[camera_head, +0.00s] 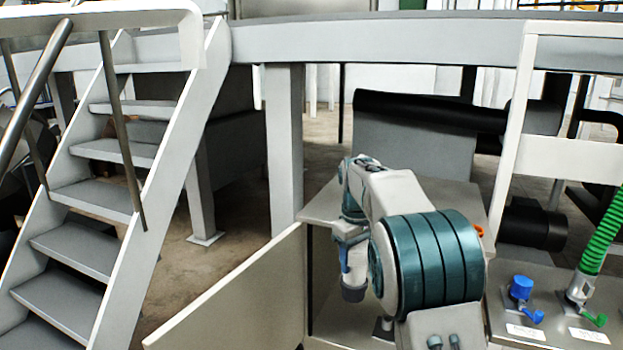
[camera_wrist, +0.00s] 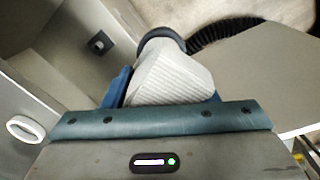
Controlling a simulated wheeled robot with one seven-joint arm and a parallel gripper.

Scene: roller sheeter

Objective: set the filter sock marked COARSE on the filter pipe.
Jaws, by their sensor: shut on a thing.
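My gripper (camera_wrist: 165,95) is shut on a pale grey, ribbed cloth filter sock (camera_wrist: 170,75) with a dark round collar at its far end. Blue fingers show on both sides of the sock. No COARSE marking is readable on it. In the head view my gripper (camera_head: 347,262) points down over an open cabinet, and a small grey piece of the sock (camera_head: 353,280) shows below it. My arm hides much of the cabinet's inside. I cannot clearly make out the filter pipe in either view.
A cabinet door (camera_head: 235,295) stands open at the left. A bench at the right carries a blue valve (camera_head: 521,290), a green hose (camera_head: 598,235) and white labels. A black corrugated hose (camera_wrist: 225,32) runs beyond the sock. A dark fitting (camera_wrist: 100,43) is at the upper left.

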